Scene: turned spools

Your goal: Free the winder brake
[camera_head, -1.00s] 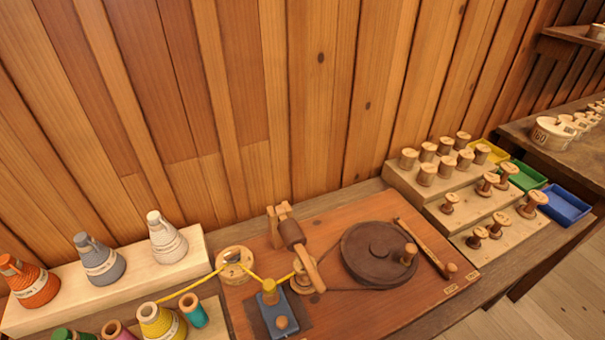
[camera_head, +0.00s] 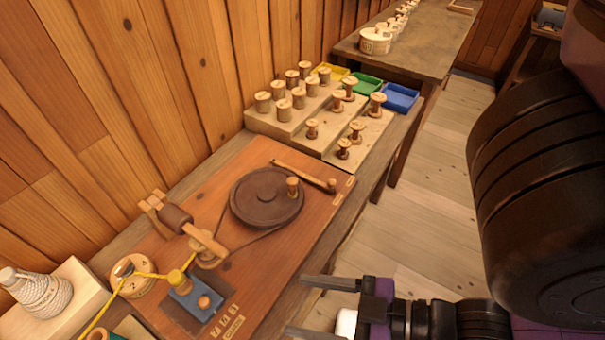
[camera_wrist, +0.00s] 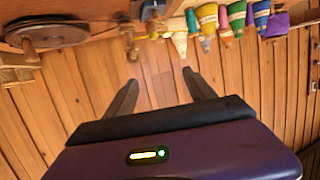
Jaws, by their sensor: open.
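The winder is a reddish wooden board (camera_head: 265,262) on the bench. It carries a dark round wheel (camera_head: 255,205) with an upright wooden knob (camera_head: 292,187), and a cord runs from the wheel to a small wooden pulley (camera_head: 208,250). A wooden bar (camera_head: 300,174) with a peg (camera_head: 331,185) lies behind the wheel; I cannot tell which part is the brake. A tilted arm with a brown roller (camera_head: 175,218) stands at the left. My gripper (camera_head: 297,306) is open and empty, off the board's front right side. The wrist view shows its parted fingers (camera_wrist: 160,80) and the wheel (camera_wrist: 47,35).
A blue block (camera_head: 195,298) with yellow thread sits at the board's front left, near a round wooden disc (camera_head: 133,280). Stepped wooden racks (camera_head: 285,128) of spools and yellow, green and blue trays (camera_head: 401,97) stand behind. The floor (camera_head: 430,190) at right is clear.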

